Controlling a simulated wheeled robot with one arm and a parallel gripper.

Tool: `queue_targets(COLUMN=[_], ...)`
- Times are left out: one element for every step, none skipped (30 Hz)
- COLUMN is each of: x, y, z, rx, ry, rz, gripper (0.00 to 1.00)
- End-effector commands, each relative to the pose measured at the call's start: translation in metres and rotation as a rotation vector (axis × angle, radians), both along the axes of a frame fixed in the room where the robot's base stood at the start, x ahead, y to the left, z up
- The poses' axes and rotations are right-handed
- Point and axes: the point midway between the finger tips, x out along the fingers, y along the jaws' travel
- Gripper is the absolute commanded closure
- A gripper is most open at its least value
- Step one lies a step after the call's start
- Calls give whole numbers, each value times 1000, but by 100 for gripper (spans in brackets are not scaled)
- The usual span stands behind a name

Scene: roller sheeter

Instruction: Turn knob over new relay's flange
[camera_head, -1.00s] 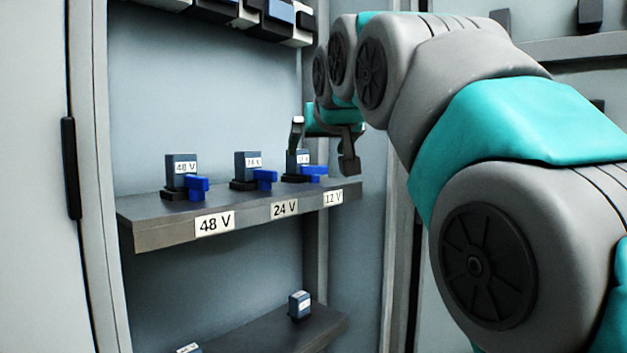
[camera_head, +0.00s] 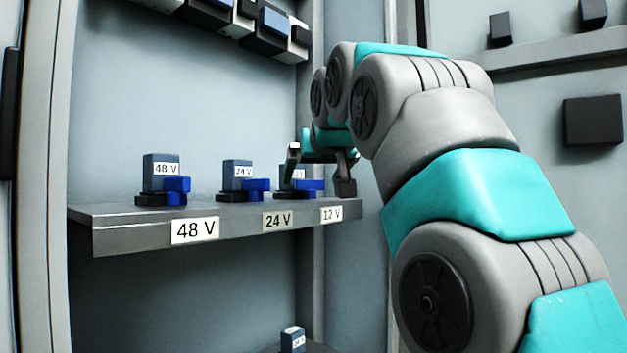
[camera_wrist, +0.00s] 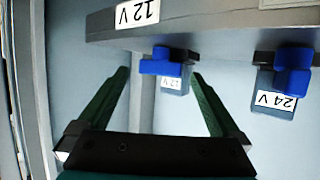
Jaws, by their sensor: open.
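The 12 V relay (camera_head: 298,173) stands upright on the right end of the shelf, on a dark base. Its blue knob (camera_head: 310,187) is at the front of the base and sticks out to the right. In the wrist view, which is upside down, the 12 V relay (camera_wrist: 173,83) and its blue knob (camera_wrist: 163,62) appear between and beyond my fingers. My gripper (camera_head: 319,170) is open and empty, its fingers on either side of the relay in the picture. One finger partly hides the relay in the head view. I see no contact with the knob.
The 24 V relay (camera_head: 237,175) and 48 V relay (camera_head: 160,173) stand to the left on the same shelf (camera_head: 140,235), each with a blue knob. Another relay (camera_head: 292,339) is on the lower shelf. Dark modules (camera_head: 274,25) hang above. Cabinet walls close the sides.

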Motion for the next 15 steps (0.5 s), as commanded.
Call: queue_targets(x=[5,6,8,9,9,10,10,9,9,9,9,9,9,9,9], y=[2,2,2,2,2,2,2,2,2,2,2,2,2,2,2], z=[-3,-4,-4,-4,-4,-5,-4,-4,-4,-4,-4,-4,-4,-4,-4], rx=[0,0,0,0,0,0,0,0,0,0,0,0,0,0,0], ry=[1,1,1,0,0,0,0,0,0,0,0,1,1,1,1], rz=[0,0,0,0,0,0,0,0,0,0,0,0,0,0,0], gripper=[0,0,0,0,0,0,0,0,0,0,0,5,8,11,16])
